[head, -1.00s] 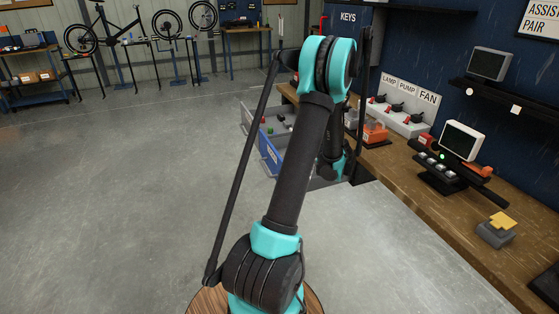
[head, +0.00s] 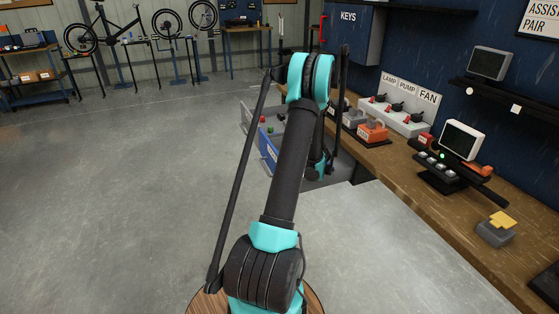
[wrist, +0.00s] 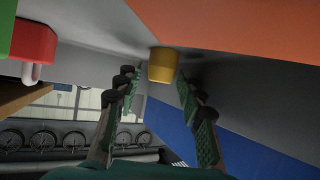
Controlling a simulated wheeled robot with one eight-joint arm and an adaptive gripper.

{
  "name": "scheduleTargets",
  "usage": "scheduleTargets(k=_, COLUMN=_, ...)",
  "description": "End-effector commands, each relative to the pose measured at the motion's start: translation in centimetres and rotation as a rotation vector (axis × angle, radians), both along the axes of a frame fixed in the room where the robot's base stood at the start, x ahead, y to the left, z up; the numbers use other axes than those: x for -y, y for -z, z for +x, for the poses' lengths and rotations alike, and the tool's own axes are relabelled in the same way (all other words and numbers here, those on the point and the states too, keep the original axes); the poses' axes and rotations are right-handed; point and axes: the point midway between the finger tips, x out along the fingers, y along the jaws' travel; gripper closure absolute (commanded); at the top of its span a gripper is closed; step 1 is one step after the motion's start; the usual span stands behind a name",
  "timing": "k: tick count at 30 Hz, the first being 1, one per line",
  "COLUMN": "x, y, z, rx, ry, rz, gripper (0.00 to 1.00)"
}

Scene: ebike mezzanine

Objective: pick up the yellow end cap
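The yellow end cap (wrist: 162,65) shows in the wrist view as a small tapered yellow cylinder on a grey surface. My gripper (wrist: 158,82) is open, with one green-padded finger to each side of the cap. The cap lies just beyond the fingertips, and I see no contact. In the head view my arm reaches down by an open blue-and-grey drawer (head: 267,152). The fingers and the cap cannot be made out there.
In the wrist view a red-and-green object (wrist: 35,45) is at upper left, an orange surface (wrist: 240,25) at upper right and a blue panel (wrist: 190,140) below. In the head view a wooden bench (head: 415,185) with switches and an orange box (head: 373,132) runs along the right.

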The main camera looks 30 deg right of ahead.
Motion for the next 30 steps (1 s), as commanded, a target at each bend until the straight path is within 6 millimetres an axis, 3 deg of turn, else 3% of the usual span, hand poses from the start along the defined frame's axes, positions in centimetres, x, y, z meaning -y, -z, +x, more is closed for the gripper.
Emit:
scheduleTargets(k=5, x=0.0, y=0.0, z=0.0, rx=0.0, ry=0.001, rz=0.0, gripper=0.62)
scheduleTargets(k=12, x=0.0, y=0.0, z=-0.1, rx=0.0, ry=0.001, rz=0.0, gripper=0.92)
scheduleTargets(k=23, x=0.0, y=-0.2, z=-0.1, rx=0.0, ry=0.001, rz=0.0, gripper=0.92)
scheduleTargets(k=30, x=0.0, y=-1.9, z=-0.1, rx=0.0, ry=0.001, rz=0.0, gripper=0.92)
